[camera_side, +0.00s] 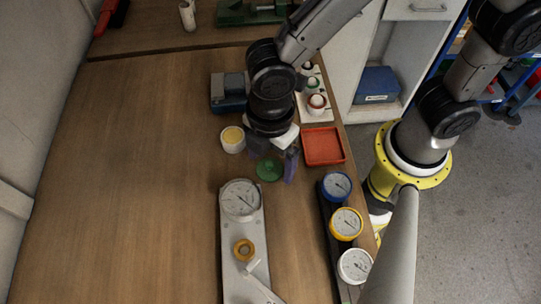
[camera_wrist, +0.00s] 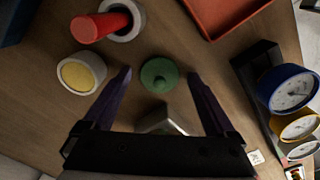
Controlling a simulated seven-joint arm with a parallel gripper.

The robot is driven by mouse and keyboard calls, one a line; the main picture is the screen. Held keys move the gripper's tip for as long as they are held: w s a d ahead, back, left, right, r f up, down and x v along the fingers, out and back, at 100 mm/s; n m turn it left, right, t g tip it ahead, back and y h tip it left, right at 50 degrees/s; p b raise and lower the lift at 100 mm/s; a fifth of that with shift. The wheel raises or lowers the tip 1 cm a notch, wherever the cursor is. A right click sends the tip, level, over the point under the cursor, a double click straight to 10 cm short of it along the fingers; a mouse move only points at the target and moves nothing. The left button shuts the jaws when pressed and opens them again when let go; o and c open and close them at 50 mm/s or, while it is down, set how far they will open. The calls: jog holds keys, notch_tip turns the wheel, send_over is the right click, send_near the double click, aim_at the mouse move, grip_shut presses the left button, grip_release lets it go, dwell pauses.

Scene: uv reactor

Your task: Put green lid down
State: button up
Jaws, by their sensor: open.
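The green lid (camera_wrist: 159,75) lies on the wooden table with its small knob up. It also shows in the side view (camera_side: 269,170), partly hidden by my gripper's finger. My gripper (camera_wrist: 160,80) is open, with its two dark purple fingers on either side of the lid and clear gaps between. In the side view my gripper (camera_side: 276,158) points down at the lid, close above the table. Nothing is held between the fingers.
A white cup with yellow contents (camera_side: 232,139) stands left of my gripper. A red tray (camera_side: 323,146) lies to the right. Dial gauges (camera_side: 346,223) stand in front, with a metal plate (camera_side: 240,260) beside them. The table's left side is clear.

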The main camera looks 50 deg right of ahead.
aim_at(271, 161)
jog(key=shift+r, duration=0.15)
notch_tip(271, 161, up, 12)
jog(key=w+d+r+m+t+y, duration=0.1)
jog(key=d+r+m+t, duration=0.25)
jog(key=d+m, duration=0.8)
jog(key=s+d+m+t, duration=0.1)
jog(key=s+d+m, duration=0.1)
jog(key=d, duration=0.4)
jog(key=s+d+m+t+h, duration=0.1)
jog(key=s+d+m, duration=0.2)
jog(key=d, duration=0.3)
jog(key=shift+d+m, duration=0.4)
jog(key=shift+m, duration=0.35)
